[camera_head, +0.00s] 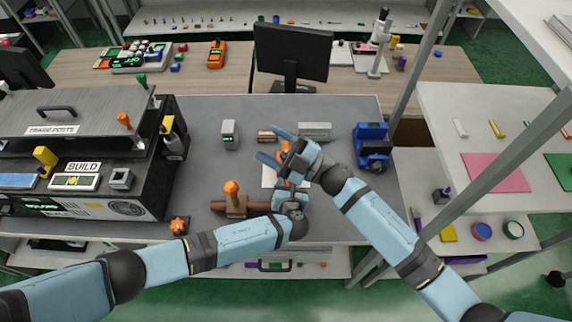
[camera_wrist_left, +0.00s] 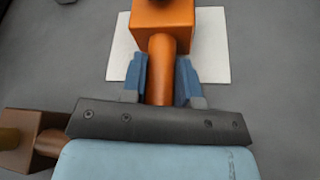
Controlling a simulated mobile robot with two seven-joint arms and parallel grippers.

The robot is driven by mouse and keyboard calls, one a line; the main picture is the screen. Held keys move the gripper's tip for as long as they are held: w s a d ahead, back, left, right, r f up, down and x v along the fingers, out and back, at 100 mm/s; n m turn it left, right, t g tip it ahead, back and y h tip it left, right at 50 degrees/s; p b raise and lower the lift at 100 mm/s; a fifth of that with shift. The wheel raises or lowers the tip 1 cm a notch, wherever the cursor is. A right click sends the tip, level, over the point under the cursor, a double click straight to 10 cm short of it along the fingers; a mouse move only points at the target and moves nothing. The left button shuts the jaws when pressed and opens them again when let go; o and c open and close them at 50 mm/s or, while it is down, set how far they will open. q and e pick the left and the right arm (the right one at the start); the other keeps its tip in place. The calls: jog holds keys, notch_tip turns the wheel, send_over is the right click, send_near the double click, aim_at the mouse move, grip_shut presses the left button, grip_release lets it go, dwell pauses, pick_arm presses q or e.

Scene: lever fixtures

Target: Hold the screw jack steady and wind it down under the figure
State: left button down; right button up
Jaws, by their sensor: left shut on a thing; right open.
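The orange screw jack (camera_wrist_left: 164,22) stands over a white square sheet (camera_wrist_left: 215,62) on the grey bench. In the left wrist view it shows a square block with a round shaft nearer me and a dark round part at the top edge. My left gripper (camera_wrist_left: 161,72) is shut on this shaft, one blue finger on each side. In the head view the jack (camera_head: 285,150) is mostly hidden by my grippers. My right gripper (camera_head: 270,147) is open just above it, its fingers apart near the orange top; I cannot tell whether they touch. I cannot pick out the figure for certain.
A brown fixture with an orange knob (camera_head: 232,189) stands left of my left gripper. Behind are a small grey device (camera_head: 230,134) and a grey block (camera_head: 315,130). A blue machine (camera_head: 372,147) stands right, a dark console (camera_head: 100,150) left.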

jog(key=a+f+n+g+h, duration=0.85)
jog(key=f+n+g, duration=0.25)
jog(key=n, duration=0.7)
jog(key=w+d+f+n+t+h, duration=0.1)
jog(key=w+d+n+h, duration=0.1)
jog(key=w+d+h, duration=0.1)
jog(key=w+d+f+n+t+h, duration=0.1)
jog(key=w+d+f+n+h, duration=0.1)
jog(key=w+d+h, duration=0.2)
jog(key=w+d+f+n+t+h, duration=0.1)
jog(key=w+d+n+h, duration=0.1)
jog(key=w+d+h, duration=0.2)
jog(key=shift+w+f+n+t+h, duration=0.4)
jog(key=shift+w+h, duration=0.1)
jog(key=shift+h, duration=0.15)
jog(key=shift+w+d+f, duration=0.1)
jog(key=shift+d+f, duration=0.05)
jog(key=shift+d, duration=0.05)
jog(key=shift+f, duration=2.25)
